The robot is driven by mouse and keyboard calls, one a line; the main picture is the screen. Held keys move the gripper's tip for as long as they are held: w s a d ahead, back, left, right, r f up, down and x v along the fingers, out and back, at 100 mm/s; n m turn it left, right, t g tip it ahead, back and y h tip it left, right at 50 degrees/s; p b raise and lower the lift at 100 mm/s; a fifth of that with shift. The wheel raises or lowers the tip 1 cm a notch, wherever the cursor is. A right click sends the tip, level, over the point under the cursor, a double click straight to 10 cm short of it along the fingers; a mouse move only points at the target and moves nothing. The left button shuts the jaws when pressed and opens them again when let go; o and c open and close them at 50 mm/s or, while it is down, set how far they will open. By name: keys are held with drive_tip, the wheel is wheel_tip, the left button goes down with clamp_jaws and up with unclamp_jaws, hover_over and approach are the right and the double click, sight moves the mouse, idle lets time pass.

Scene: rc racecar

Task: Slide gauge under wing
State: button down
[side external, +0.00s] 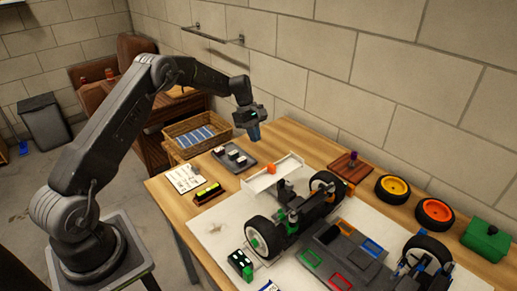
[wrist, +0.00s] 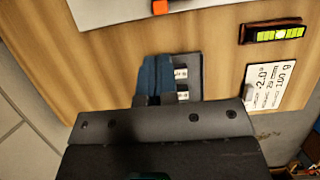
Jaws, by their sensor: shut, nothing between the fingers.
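The white wing (side external: 258,184) stands at the rear of the partly built racecar, with a small orange block (side external: 271,168) at its middle. A strip of the wing (wrist: 110,12) and the orange block (wrist: 160,6) show at the top of the wrist view. A dark tray (side external: 222,151) on the table holds several small white-labelled pieces (side external: 233,154); I cannot tell for sure which is the gauge. My gripper (side external: 254,138) is shut and empty, pointing down above the table near the tray. In the wrist view its blue fingers (wrist: 157,78) cover part of the tray (wrist: 194,62).
A yellow-green level (side external: 207,192) and a printed card (side external: 185,178) lie left of the wing. A wicker basket (side external: 197,134) stands behind. Loose orange-rimmed wheels (side external: 392,188) and a green box (side external: 487,240) are at right. Bare wood surrounds the tray.

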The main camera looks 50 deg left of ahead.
drive_tip(key=a, duration=0.5)
drive_tip(key=x, duration=0.9)
drive_tip(key=shift+s+d, duration=0.15)
drive_tip(key=shift+d, duration=0.1)
drive_tip(key=shift+d+f, duration=0.1)
drive_tip(key=shift+d, duration=1.9)
